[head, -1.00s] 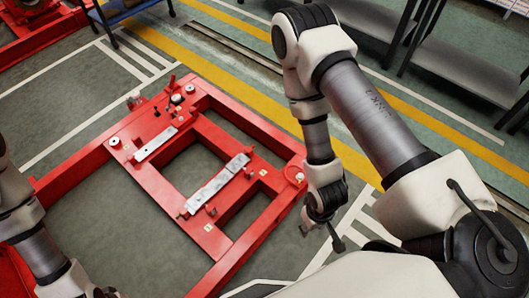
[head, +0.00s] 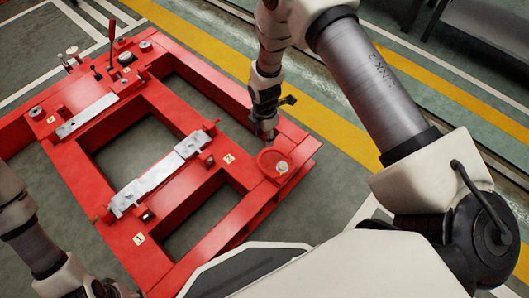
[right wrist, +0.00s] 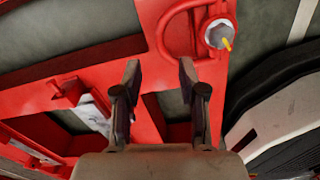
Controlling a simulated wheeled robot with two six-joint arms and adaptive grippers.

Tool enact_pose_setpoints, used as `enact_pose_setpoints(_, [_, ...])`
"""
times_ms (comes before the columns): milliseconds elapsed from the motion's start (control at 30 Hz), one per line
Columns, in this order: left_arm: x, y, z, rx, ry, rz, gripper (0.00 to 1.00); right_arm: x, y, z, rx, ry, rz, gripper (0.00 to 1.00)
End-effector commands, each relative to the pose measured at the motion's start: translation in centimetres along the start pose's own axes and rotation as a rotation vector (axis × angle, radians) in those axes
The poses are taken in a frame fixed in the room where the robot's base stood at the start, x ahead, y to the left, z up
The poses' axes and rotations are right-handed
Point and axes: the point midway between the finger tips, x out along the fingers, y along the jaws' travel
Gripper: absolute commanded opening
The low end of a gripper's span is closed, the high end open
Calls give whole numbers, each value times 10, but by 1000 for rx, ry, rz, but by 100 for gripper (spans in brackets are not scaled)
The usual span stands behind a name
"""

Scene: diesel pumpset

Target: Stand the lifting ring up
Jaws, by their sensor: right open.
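The red lifting ring (head: 261,160) lies low, apparently flat, at the right corner of the red pumpset frame (head: 95,185), beside a pale bolt-like fitting (head: 282,167). In the right wrist view the ring (right wrist: 167,27) is a red loop at the top, with the grey fitting (right wrist: 217,34) and its yellow tip at its right end. My right gripper (head: 266,136) is open and empty, just behind the ring in the head view. In the wrist view its fingertips (right wrist: 160,70) are apart, below the loop. My left gripper (head: 103,290) shows only partly at the bottom edge.
Two pale metal mounting bars (head: 160,175) cross the frame. A red lever (head: 111,40) and small fittings stand at its far left end. Dark openings lie between the beams. Grey floor with a yellow stripe (head: 340,125) is clear behind the frame.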

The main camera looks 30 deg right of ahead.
Motion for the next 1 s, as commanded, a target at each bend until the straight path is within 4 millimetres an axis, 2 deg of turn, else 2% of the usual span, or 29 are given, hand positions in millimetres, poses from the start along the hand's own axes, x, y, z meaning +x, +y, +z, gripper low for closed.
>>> enact_pose_setpoints(167, [12,0,-1,0,2,0,46,20,0,0,-11,0,-3,41])
enact_pose_setpoints(433, [38,0,-1,0,1,0,46,72,0,0,-9,0,-2,41])
enact_pose_setpoints(533, [40,0,-1,-1,2,0,46,77,1,0,-9,-1,0,41])
enact_pose_setpoints(733, [38,0,-1,-1,2,0,46,76,1,0,-8,-1,0,41])
enact_pose_setpoints(767, [38,0,-1,-1,2,0,46,76,1,0,-8,-1,0,34])
enact_pose_setpoints(800, [38,0,-1,-1,2,0,46,76,1,0,-8,-1,0,20])
enact_pose_setpoints(867, [38,0,-1,-1,2,0,46,76,0,0,-8,0,0,0])
enact_pose_setpoints(1000, [38,0,-1,-1,2,0,46,76,1,0,-8,-1,0,0])
